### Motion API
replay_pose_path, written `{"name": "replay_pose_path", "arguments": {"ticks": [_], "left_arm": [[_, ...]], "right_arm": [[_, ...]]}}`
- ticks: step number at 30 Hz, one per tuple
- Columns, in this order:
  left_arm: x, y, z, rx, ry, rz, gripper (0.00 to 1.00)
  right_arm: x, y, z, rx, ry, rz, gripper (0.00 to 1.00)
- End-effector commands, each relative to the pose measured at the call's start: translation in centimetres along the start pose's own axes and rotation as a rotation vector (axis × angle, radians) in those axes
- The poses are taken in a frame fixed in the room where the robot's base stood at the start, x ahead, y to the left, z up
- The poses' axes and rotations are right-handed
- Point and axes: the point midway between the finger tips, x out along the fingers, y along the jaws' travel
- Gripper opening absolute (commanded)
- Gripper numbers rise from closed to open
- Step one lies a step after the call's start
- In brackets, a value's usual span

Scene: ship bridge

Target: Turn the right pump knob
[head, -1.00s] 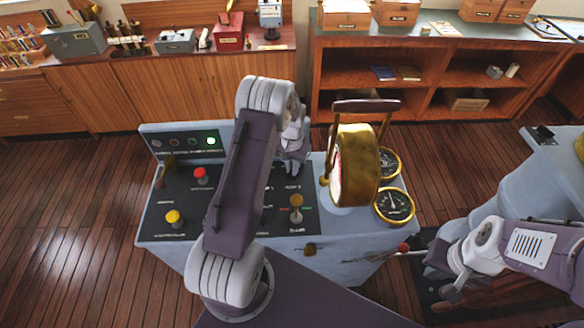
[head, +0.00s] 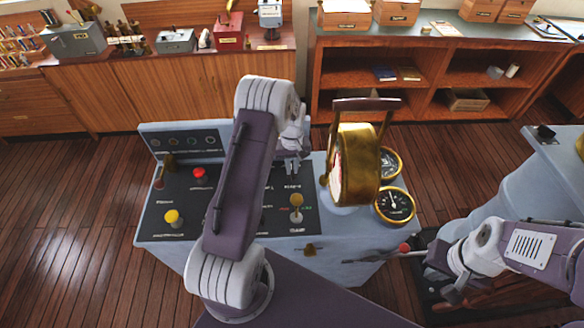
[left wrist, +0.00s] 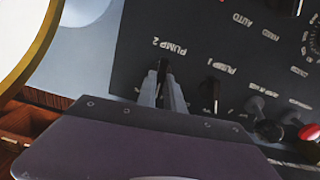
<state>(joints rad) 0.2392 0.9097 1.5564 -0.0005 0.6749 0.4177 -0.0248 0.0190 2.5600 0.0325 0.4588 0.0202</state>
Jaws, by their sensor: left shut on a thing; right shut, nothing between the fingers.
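The right pump knob (left wrist: 161,66), small and black, stands on the dark panel beside the PUMP 2 label in the left wrist view. My left gripper (left wrist: 164,88) is shut on it; the fingers cover part of the knob. In the head view my left gripper (head: 292,168) reaches down to the panel above the PUMP 2 label, and the knob is hidden there. The PUMP 1 knob (left wrist: 212,88) is just to the right of my fingers in the wrist view. My right gripper (head: 454,292) is shut and empty at the lower right, away from the panel.
A brass telegraph (head: 357,165) stands on the console (head: 350,222) right of my left gripper, with two round gauges (head: 395,204) beside it. A red button (head: 200,174) and a yellow one (head: 172,217) are at left. A red-tipped lever (head: 404,247) is near my right arm.

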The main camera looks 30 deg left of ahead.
Motion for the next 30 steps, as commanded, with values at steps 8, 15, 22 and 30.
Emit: {"name": "replay_pose_path", "arguments": {"ticks": [8,15,22,30], "left_arm": [[0.04,-0.02,0.15,-0.219,-0.005,-0.002,0.00],[0.03,0.00,0.15,-0.351,-0.004,-0.002,0.00],[0.02,0.02,0.15,-0.415,-0.004,-0.002,0.00],[0.02,0.03,0.14,-0.435,-0.004,-0.002,0.00]], "right_arm": [[0.21,0.00,0.02,0.000,0.000,0.000,0.00],[0.29,0.01,0.03,0.000,0.000,0.000,0.00],[0.32,0.01,0.03,0.000,0.000,0.000,0.00],[0.33,0.01,0.03,0.000,0.000,0.000,0.00]]}}
